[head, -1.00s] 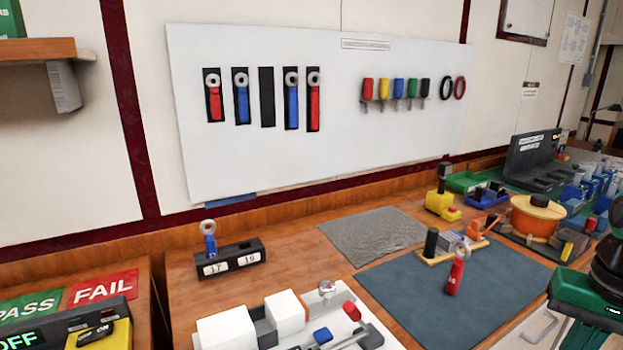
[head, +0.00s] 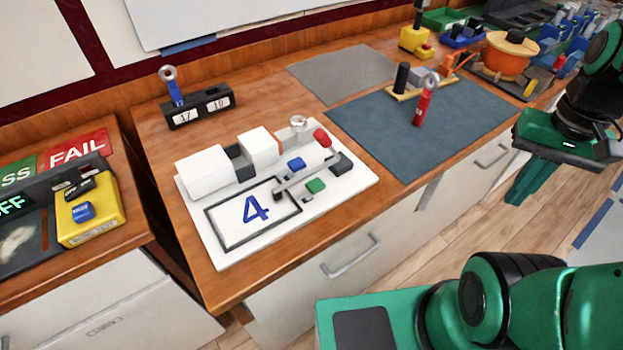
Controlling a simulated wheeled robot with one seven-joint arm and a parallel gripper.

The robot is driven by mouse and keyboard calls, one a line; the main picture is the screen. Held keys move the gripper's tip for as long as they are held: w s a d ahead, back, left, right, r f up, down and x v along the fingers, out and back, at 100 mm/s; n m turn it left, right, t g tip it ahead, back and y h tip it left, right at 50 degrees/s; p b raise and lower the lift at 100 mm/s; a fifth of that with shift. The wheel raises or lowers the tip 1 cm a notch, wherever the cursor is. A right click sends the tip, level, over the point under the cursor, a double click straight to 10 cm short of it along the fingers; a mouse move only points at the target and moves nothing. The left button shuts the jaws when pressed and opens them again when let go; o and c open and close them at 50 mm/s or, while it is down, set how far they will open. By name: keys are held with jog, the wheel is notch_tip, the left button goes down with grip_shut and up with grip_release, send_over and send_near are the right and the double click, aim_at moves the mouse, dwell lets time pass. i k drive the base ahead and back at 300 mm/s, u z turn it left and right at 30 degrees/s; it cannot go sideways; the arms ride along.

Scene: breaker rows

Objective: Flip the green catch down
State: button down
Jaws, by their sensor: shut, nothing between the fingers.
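The green catch (head: 316,186) is a small green block on a white board (head: 350,190) at the front of the wooden bench. It lies beside a grey bar, close to a blue block (head: 296,164). Whether it is up or down I cannot tell at this size.
A red-ended lever (head: 322,138) and white blocks (head: 205,170) stand on the same board. A dark blue mat (head: 385,130) carries a red-handled tool (head: 422,108). A black holder (head: 200,105) stands behind.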

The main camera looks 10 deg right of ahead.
aim_at(315, 186)
jog(key=z, duration=0.1)
jog(key=k, duration=1.4)
jog(key=u, duration=0.4)
jog(key=i, duration=1)
